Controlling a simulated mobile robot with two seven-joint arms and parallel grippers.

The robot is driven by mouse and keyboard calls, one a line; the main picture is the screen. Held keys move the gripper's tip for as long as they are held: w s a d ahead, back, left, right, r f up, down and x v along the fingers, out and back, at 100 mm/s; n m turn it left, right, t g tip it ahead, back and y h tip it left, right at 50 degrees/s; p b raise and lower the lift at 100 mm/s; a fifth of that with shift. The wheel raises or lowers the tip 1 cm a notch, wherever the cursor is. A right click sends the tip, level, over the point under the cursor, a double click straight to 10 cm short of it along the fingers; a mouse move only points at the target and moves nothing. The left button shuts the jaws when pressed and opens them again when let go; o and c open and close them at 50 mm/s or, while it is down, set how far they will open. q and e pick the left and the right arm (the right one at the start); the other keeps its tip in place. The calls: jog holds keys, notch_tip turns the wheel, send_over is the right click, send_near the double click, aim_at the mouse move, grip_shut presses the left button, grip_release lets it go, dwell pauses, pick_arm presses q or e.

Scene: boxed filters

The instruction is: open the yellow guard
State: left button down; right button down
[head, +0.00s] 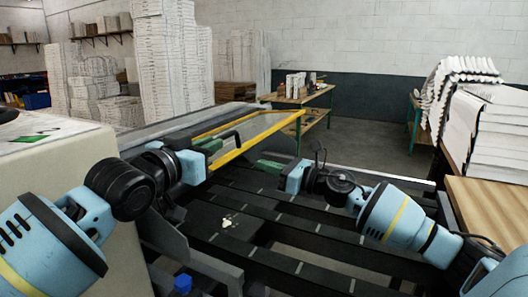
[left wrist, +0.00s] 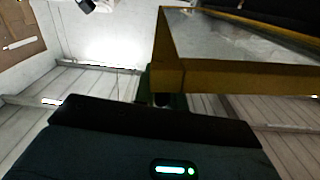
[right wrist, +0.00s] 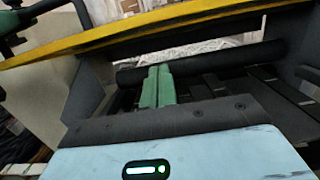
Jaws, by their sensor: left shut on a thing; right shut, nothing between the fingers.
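The yellow guard (head: 262,138) is a yellow frame around a clear panel, across the far side of the dark slatted machine bed. A black handle (head: 237,136) stands at its near yellow bar. My left gripper (head: 209,146) has its green fingers shut at this handle; in the left wrist view the fingers (left wrist: 162,98) are mostly hidden beside the guard's yellow corner (left wrist: 225,78). My right gripper (head: 268,165) is shut and empty above the bed, on the near side of the guard. In the right wrist view its green fingers (right wrist: 157,87) are together, below the yellow bar (right wrist: 160,22).
Dark slats (head: 255,225) with gaps form the bed under both arms. A beige cabinet (head: 60,190) stands at the left. White pleated filters (head: 490,125) are stacked on a wooden table at the right. Floor behind the machine is partly clear.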

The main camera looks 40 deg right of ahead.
aim_at(257, 141)
jog(key=shift+w+a+r, duration=0.1)
jog(key=shift+w+r, duration=0.15)
jog(key=shift+r, duration=0.75)
jog(key=shift+w+a+r, duration=0.1)
jog(key=shift+w+r, duration=0.1)
jog(key=shift+r, duration=0.8)
pick_arm(q)
jog(key=shift+f, duration=0.1)
pick_arm(e)
jog(key=shift+d+r, duration=0.1)
jog(key=shift+r, duration=0.85)
pick_arm(q)
jog(key=c, duration=1.5)
grip_release()
pick_arm(e)
jog(key=shift+w, duration=0.1)
pick_arm(q)
jog(key=shift+a, duration=0.1)
pick_arm(e)
jog(key=shift+f, duration=0.1)
